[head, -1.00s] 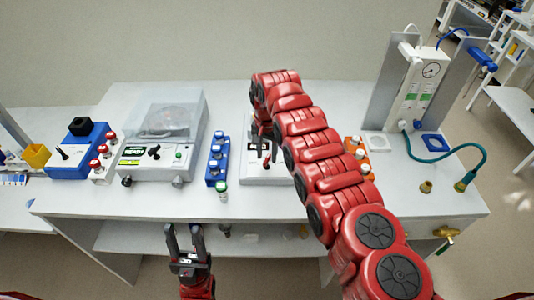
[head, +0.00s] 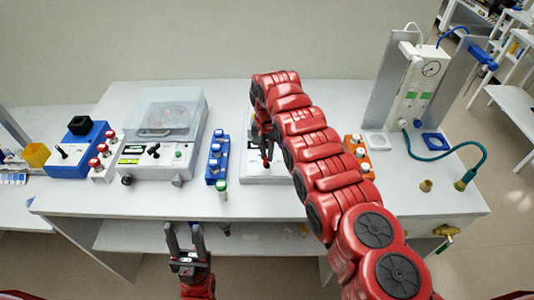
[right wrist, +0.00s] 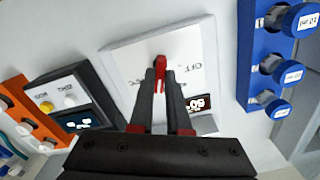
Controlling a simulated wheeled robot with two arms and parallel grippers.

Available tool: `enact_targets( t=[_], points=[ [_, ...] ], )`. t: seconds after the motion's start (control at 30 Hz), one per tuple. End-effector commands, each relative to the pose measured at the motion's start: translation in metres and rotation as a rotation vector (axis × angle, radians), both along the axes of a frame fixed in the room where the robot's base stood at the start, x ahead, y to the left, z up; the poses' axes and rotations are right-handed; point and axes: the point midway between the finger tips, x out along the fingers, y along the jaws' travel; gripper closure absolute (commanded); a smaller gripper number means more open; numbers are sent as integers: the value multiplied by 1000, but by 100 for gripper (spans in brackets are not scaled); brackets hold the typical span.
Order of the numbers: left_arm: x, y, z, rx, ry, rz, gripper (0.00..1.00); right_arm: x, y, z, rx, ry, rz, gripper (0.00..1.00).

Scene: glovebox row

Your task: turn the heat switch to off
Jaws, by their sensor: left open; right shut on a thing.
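The heat switch is a small red lever (right wrist: 159,61) on a white, tilted panel (right wrist: 122,66) in the right wrist view. In the head view the right gripper (head: 267,152) is over the white unit (head: 255,179), and my arm and fingers hide the lever. My left gripper (head: 184,236) is open and empty, low in front of the bench.
A blue vial rack (head: 217,158) stands left of the unit, and a clear-lidded machine (head: 160,135) beyond it. An orange rack (head: 357,157) is to the right, partly behind my arm. A gauge stand (head: 415,90) and teal hose (head: 428,160) are at the far right.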

Motion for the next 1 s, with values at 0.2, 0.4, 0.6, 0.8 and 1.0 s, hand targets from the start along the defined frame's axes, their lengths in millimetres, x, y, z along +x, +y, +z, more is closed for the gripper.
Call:
enact_targets(
  t=[0.2, 0.4, 0.6, 0.8, 1.0],
  points=[
    [0, 0, -15, 0, 0, 0, 50, -1, 0, -5, 0, 2, 86, 100],
    [0, 0, -38, 0, 0, 0, 50, 0, 1, -8, 2, 2, 235, 100],
    [0, 0, -57, 0, 0, 0, 50, 0, 1, -5, 1, 0, 407, 100],
    [0, 0, -64, 0, 0, 0, 50, -1, 2, -3, 0, 3, 562, 100],
    [0, 0, -66, 0, 0, 0, 50, -1, 2, -2, 0, 5, 678, 100]
  ],
)
